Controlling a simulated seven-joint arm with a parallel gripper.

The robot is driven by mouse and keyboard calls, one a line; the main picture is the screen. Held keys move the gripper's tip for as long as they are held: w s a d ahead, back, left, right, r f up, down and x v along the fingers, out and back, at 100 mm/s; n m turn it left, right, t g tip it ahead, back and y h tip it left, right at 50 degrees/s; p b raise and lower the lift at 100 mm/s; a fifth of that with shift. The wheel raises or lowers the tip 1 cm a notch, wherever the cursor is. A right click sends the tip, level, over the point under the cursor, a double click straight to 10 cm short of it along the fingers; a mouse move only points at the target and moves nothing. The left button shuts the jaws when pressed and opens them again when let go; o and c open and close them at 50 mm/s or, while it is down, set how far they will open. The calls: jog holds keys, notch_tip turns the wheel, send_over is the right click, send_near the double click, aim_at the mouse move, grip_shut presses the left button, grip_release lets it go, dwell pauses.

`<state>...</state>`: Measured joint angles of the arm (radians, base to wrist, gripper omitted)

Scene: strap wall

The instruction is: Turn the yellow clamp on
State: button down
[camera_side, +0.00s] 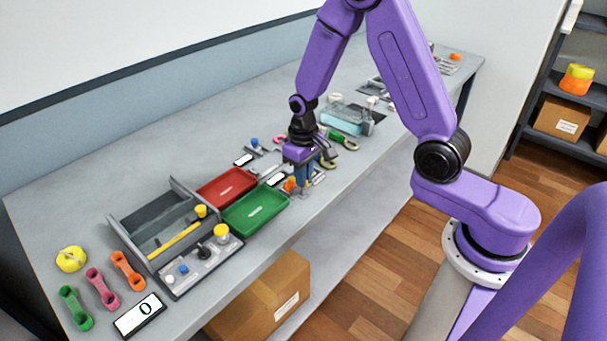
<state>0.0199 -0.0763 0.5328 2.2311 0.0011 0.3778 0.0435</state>
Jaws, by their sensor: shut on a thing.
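My gripper (305,188) is low over the front part of the bench, right of the green tray. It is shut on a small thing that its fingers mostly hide. An orange part (290,184) shows just left of the fingers. I cannot tell which yellow thing is the clamp. A yellow bar (175,240) with a knobbed end slants along the grey open box. A yellow round knob (221,231) stands on the grey control panel (188,279) in front of that box. A yellow rounded thing (71,259) lies at the far left.
A red tray (226,186) and a green tray (256,212) lie left of my gripper. Green, pink and orange links (128,270) and a card marked 0 (140,315) lie at the left. A clear teal box (342,120) stands behind right. The bench's back left is bare.

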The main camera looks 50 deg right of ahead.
jog(key=c, duration=1.2)
grip_release()
jog(key=shift+r, duration=0.1)
notch_tip(320, 180, up, 17)
jog(key=shift+r, duration=0.15)
jog(key=s+a+n, duration=0.1)
jog(key=s+n, duration=0.3)
jog(key=s, duration=0.4)
jog(key=s+a+f+n, duration=0.1)
jog(key=s+n, duration=0.3)
jog(key=s, duration=0.5)
jog(key=s+a+f+n, duration=0.1)
jog(key=s+n, duration=0.3)
jog(key=s, duration=0.5)
jog(key=shift+s+a+f, duration=0.1)
jog(key=shift+s+a, duration=0.15)
jog(key=shift+a, duration=0.2)
